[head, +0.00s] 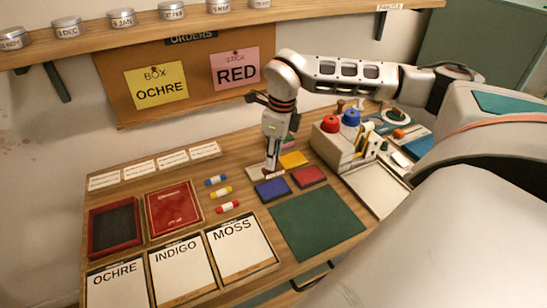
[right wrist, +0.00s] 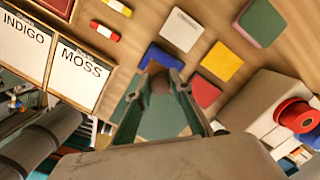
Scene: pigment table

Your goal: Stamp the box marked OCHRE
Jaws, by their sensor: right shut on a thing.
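The box marked OCHRE (head: 115,288) is at the front left of the table, beside the INDIGO box (head: 182,272) and the MOSS box (head: 240,248). My right gripper (head: 271,168) points down by the white square and the blue pad (head: 273,189), well to the right of the OCHRE box. In the right wrist view, the gripper (right wrist: 165,76) is shut on a brown, round-topped thing (right wrist: 160,83), perhaps a stamp's handle. Its lower end is hidden. The yellow order card (head: 156,86) reads BOX OCHRE. My left gripper is not in view.
Near the gripper are a red pad (head: 309,176), a yellow pad (head: 293,160) and a green mat (head: 318,218). Blue, yellow and red sticks (head: 221,192) lie left of it. A dark tray (head: 115,228) and red case (head: 173,208) stand behind the boxes. A grey holder (head: 342,150) stands right.

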